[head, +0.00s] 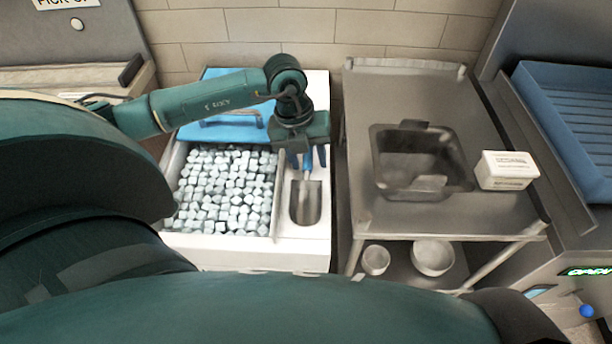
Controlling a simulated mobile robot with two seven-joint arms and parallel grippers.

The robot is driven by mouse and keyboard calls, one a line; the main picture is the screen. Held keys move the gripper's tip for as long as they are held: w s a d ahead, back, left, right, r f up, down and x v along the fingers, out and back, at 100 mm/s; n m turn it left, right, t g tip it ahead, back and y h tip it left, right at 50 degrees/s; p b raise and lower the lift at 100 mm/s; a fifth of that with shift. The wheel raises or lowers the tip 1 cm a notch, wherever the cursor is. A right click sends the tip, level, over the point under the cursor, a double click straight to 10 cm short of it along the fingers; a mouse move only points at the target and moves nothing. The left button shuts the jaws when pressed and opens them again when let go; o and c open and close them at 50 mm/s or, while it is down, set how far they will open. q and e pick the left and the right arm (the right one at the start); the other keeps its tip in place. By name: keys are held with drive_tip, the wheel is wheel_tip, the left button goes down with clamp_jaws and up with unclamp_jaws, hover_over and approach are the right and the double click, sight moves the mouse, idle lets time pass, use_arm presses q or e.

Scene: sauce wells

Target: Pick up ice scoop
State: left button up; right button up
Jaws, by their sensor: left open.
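The ice scoop (306,203) has a grey metal bowl and a blue handle. It lies in the narrow side compartment to the right of the ice in the white ice bin (250,252). My left gripper (307,159) points down over the handle end of the scoop. Its fingers are open, one on each side of the blue handle, and I cannot tell whether they touch it. The wrist hides the top of the handle. My right gripper is not in view.
Ice cubes (226,190) fill the bin's left compartment. A blue lid (222,134) covers its back. To the right stands a metal table (375,215) with a dark pan (415,155) and a white box (506,170). Bowls (433,257) sit on its lower shelf.

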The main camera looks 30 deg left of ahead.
use_arm(q)
drive_tip(key=shift+c, duration=0.5)
clamp_jaws()
